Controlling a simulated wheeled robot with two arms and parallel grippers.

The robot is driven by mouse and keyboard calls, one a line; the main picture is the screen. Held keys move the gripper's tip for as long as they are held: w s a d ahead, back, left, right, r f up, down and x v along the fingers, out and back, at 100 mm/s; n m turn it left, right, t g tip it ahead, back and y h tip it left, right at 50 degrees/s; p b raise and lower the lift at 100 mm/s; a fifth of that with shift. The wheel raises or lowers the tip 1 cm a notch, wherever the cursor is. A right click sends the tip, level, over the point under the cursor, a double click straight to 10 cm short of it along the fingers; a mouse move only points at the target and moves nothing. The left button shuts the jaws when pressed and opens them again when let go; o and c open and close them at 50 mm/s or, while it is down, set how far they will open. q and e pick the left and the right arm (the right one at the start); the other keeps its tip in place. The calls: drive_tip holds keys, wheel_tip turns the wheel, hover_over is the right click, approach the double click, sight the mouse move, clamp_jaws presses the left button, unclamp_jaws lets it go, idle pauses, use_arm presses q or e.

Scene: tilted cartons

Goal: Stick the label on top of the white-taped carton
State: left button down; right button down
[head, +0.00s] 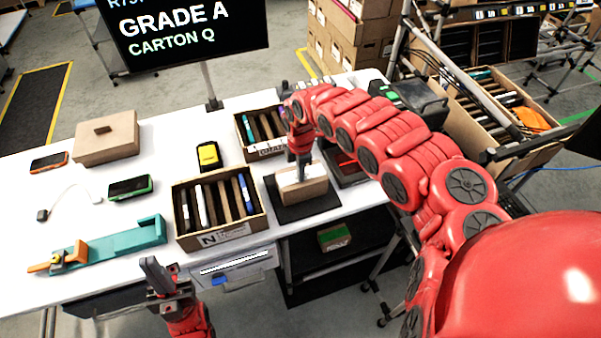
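My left gripper (160,278) is low at the table's front edge, apart from everything on top. Its finger spacing is unclear. A near open carton (219,237) holds several upright pen-like items and has a white label marked N in front. A similar carton (266,153) stands behind it, partly lettered.
A screen (185,30) reads "GRADE A CARTON Q". A brown box (106,142), a yellow device (208,155), an orange-edged phone (49,160), a green-edged phone (130,187) and a teal tool (115,243) lie on the white table (80,205).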

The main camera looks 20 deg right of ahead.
drive_tip(key=c, duration=1)
unclamp_jaws()
wheel_tip(320, 180, up, 24)
drive_tip(key=b, duration=0.4)
drive_tip(key=shift+f, duration=0.25)
drive_tip(key=shift+f, duration=0.1)
